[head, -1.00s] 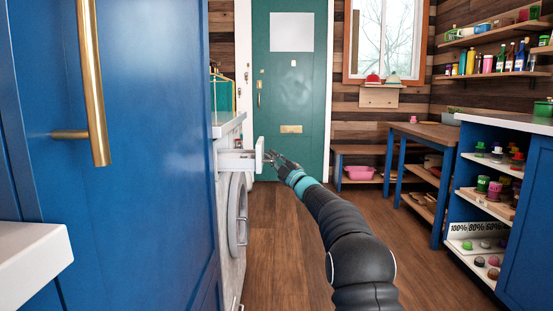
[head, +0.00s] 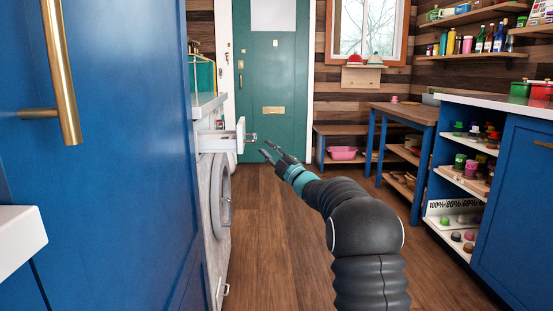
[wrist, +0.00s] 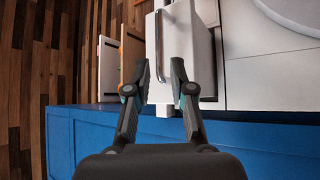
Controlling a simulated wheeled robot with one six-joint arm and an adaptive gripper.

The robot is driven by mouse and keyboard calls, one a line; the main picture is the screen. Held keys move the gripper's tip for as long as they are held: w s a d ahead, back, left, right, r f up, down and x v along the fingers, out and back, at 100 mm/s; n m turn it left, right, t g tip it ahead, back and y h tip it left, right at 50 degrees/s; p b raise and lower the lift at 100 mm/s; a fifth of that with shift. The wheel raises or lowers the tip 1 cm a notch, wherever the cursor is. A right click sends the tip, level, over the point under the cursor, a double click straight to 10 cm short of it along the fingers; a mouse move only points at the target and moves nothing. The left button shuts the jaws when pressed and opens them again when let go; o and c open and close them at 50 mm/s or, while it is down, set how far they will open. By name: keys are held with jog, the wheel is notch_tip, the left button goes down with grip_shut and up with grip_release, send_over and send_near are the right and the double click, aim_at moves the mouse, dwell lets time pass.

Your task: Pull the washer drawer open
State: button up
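The white washer drawer (head: 215,142) sticks out from the upper front of the washer (head: 209,185), standing open. Its upright front panel (head: 240,136) carries a small metal handle (head: 252,138). My gripper (head: 268,153) is just right of and slightly below the handle, apart from it, with its fingers spread and empty. In the wrist view the drawer (wrist: 190,48) and its handle bar (wrist: 159,45) lie just beyond the fingertips. My gripper (wrist: 161,80) is open there, with nothing between its fingers.
The round washer door (head: 221,203) is below the drawer. A tall blue cabinet (head: 110,170) with a brass handle stands close on the left. Blue shelving (head: 440,205) lines the right side. The wooden floor (head: 275,230) between them is clear, up to a green door (head: 272,75).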

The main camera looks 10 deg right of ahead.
jog(key=shift+v, duration=2.15)
jog(key=w+d+f+m+g+h, duration=0.1)
jog(key=d+f+m+h, duration=0.35)
jog(key=f, duration=0.25)
jog(key=w+d+f+m+g+h, duration=0.1)
jog(key=d+f+m+g+h, duration=0.15)
jog(key=f+m+h, duration=0.35)
jog(key=s+d+f+m+g+h+p, duration=0.1)
jog(key=s+d+f+m+g+h, duration=0.3)
jog(key=s, duration=0.6)
jog(key=s+a+r+m+g+y+p, duration=0.1)
jog(key=s+a+m+g+p, duration=0.25)
jog(key=s, duration=1.45)
jog(key=s+a+r+m+g+y+p, duration=0.15)
jog(key=s+a+g, duration=0.4)
jog(key=s, duration=1.15)
jog(key=s+a+r+t+p, duration=0.1)
jog(key=s+a+r, duration=0.1)
jog(key=s, duration=0.3)
jog(key=s+a+r+t+p, duration=0.1)
jog(key=s+a+r+p, duration=0.1)
jog(key=s+r, duration=0.3)
jog(key=shift+s+a+y, duration=0.4)
jog(key=shift+s+a, duration=0.1)
jog(key=shift+a, duration=0.15)
